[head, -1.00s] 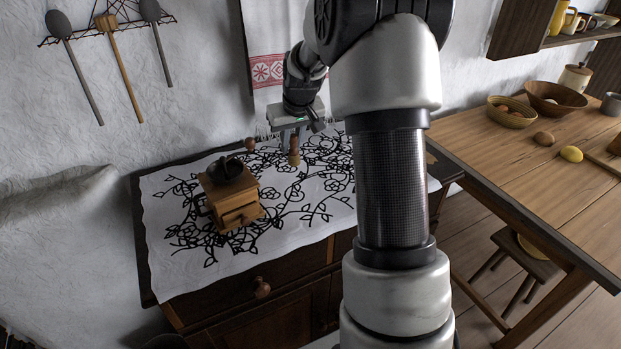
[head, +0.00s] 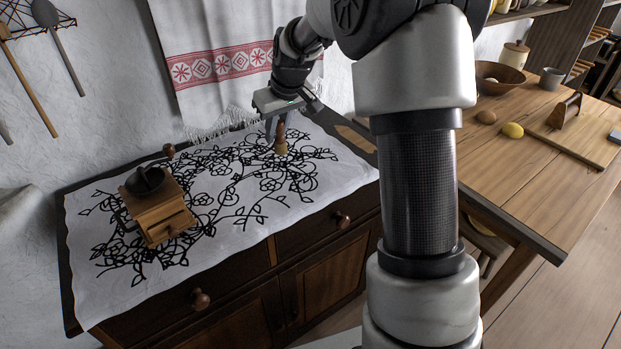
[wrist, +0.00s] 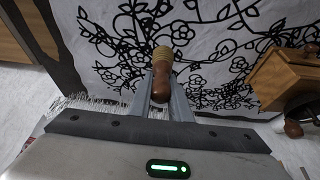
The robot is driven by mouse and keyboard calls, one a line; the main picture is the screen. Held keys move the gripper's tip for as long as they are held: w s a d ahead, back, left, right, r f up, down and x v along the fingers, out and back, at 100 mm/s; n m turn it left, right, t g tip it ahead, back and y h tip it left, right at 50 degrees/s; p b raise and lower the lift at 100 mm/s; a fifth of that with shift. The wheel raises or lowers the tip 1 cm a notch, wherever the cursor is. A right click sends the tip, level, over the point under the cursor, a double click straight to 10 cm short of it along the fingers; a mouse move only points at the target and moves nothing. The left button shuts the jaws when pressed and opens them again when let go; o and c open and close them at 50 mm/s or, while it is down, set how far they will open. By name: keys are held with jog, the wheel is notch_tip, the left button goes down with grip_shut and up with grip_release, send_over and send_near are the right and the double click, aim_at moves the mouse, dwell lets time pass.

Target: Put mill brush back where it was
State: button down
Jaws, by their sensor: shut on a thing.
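The mill brush (head: 281,142) is a small brown wooden handle with a pale bristle end. My gripper (head: 275,138) is shut on its handle and holds it upright, bristles down, at the back right part of the cloth. The brush also shows in the wrist view (wrist: 161,75), between the two fingers, with its bristle end pointing toward the cloth. Whether the bristles touch the cloth cannot be told. The coffee mill (head: 158,208), a wooden box with a dark top and a crank, stands on the cloth to the left of my gripper, apart from it.
A white cloth with black floral embroidery (head: 225,238) covers the dark wooden chest (head: 240,318). A fringed towel (head: 215,75) hangs on the wall behind. A wooden table (head: 520,185) with a bowl (head: 497,75) stands at the right. The cloth between mill and brush is clear.

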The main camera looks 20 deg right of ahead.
jog(key=shift+d, duration=0.15)
notch_tip(320, 180, down, 10)
jog(key=shift+r+b, duration=0.1)
jog(key=shift+b, duration=0.35)
jog(key=shift+f, duration=0.2)
jog(key=c, duration=1.6)
grip_release()
jog(key=shift+c, duration=0.2)
